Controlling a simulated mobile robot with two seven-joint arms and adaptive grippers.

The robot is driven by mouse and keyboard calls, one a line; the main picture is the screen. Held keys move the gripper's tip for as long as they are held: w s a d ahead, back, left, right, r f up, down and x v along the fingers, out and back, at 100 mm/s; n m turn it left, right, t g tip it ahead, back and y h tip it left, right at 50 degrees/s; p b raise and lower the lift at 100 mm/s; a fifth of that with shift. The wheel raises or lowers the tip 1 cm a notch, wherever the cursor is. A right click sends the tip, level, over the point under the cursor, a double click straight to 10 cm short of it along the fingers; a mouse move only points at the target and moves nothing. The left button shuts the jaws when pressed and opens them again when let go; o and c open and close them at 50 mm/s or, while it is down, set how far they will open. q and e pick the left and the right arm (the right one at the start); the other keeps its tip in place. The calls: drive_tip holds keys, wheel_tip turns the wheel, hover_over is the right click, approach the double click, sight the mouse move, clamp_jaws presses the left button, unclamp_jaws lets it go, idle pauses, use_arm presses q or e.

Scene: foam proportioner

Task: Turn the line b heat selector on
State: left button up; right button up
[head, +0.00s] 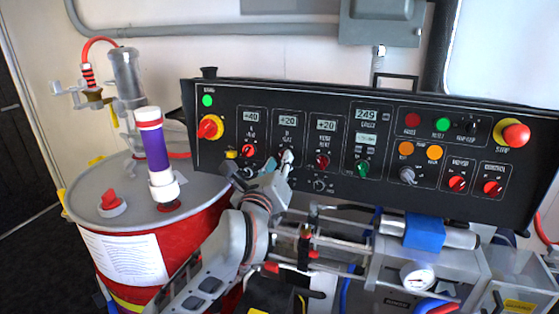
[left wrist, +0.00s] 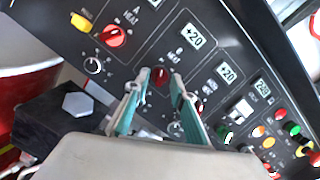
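The line B heat selector is a small red knob (left wrist: 158,77) under the "B HEAT" label and a +20 display in the left wrist view. In the head view my left gripper (head: 279,161) covers it. In the left wrist view the two fingertips of my left gripper (left wrist: 155,86) stand apart, one on each side of the knob. I cannot tell whether they touch it. The exact angle of the knob is hard to read. My right gripper is not in view.
The black control panel (head: 222,150) holds several other controls close by. The A heat knob (head: 249,151) is to the left and the hose heat knob (head: 321,161) to the right. A red drum (head: 193,238) stands at left, with pump parts below the panel.

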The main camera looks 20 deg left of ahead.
use_arm(q)
drive_tip(key=shift+w, duration=0.6)
clamp_jaws()
